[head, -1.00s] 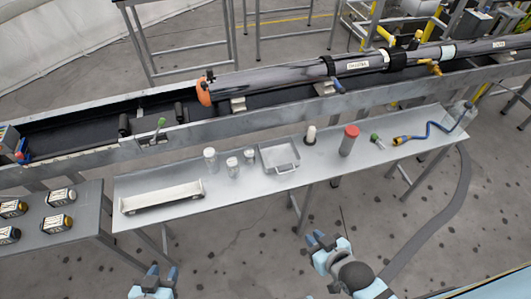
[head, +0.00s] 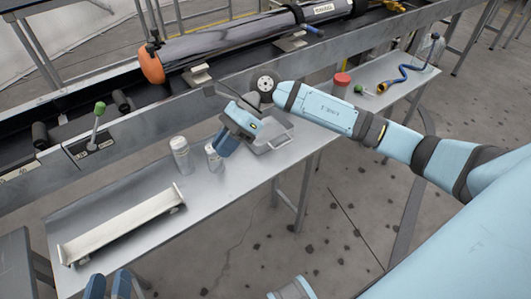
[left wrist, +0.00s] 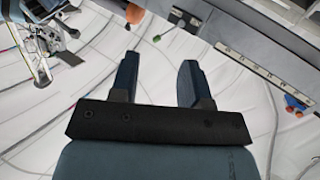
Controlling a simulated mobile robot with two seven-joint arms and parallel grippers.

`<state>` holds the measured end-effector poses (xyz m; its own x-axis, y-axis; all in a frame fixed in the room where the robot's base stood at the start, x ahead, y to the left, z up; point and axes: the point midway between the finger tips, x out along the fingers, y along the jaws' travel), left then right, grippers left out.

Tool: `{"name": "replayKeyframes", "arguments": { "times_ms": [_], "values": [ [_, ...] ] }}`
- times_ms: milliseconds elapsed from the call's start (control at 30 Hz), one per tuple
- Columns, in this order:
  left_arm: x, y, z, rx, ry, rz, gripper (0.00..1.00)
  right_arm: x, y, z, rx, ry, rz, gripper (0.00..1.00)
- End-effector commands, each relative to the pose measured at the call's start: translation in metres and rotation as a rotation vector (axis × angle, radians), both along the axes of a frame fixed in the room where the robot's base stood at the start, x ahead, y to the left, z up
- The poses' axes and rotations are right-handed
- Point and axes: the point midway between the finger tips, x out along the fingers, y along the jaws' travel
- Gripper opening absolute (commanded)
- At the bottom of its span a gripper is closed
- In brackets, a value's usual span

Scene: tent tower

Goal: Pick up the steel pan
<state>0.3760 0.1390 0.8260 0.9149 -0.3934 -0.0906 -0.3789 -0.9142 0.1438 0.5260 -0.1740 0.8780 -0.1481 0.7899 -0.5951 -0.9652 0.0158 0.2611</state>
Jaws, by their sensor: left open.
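The steel pan (head: 273,136) is a shallow rectangular tray with a handle on its near side. It lies on the metal side table (head: 240,187) in the head view. My right gripper (head: 224,145) is over the pan's left side and hides part of it; whether the fingers touch the pan, or how far they are apart, I cannot tell. My left gripper (head: 108,285) is low at the near left, in front of the table and away from the pan. It is open and empty; its parted fingers also show in the left wrist view (left wrist: 158,78).
Two clear jars (head: 180,154) stand left of the pan, close to my right gripper. A long pale tray (head: 122,224) lies further left. A red-capped container (head: 341,80) and a blue hose (head: 408,68) are to the right. A conveyor runs behind the table.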

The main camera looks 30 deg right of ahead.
Motion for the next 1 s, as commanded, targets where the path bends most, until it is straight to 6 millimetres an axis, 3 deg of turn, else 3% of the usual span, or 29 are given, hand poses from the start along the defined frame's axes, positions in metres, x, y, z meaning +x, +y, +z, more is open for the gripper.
{"name": "replayKeyframes", "arguments": {
  "times_ms": [33,200,300,400,533,767,1000],
  "values": [
    [0.000,-0.003,-0.022,-0.016,-0.024,-0.007,0.43,0.016,-0.029,-0.025,-0.151,-0.089,0.051,0.16],
    [-0.003,-0.009,-0.027,-0.065,-0.088,-0.027,0.43,0.051,-0.121,-0.032,-0.598,-0.244,0.170,0.16],
    [-0.004,-0.011,-0.027,-0.083,-0.110,-0.034,0.43,0.061,-0.159,-0.023,-0.767,-0.269,0.195,0.16],
    [-0.005,-0.012,-0.025,-0.094,-0.124,-0.039,0.43,0.065,-0.180,-0.017,-0.862,-0.274,0.205,0.16],
    [-0.006,-0.014,-0.019,-0.114,-0.152,-0.047,0.43,0.066,-0.189,-0.026,-0.899,-0.270,0.211,0.16],
    [-0.009,-0.020,0.001,-0.175,-0.244,-0.070,0.43,0.066,-0.188,-0.072,-0.898,-0.269,0.210,0.16],
    [-0.008,-0.021,-0.005,-0.168,-0.218,-0.078,0.43,0.066,-0.188,-0.096,-0.897,-0.271,0.209,0.16]
  ]
}}
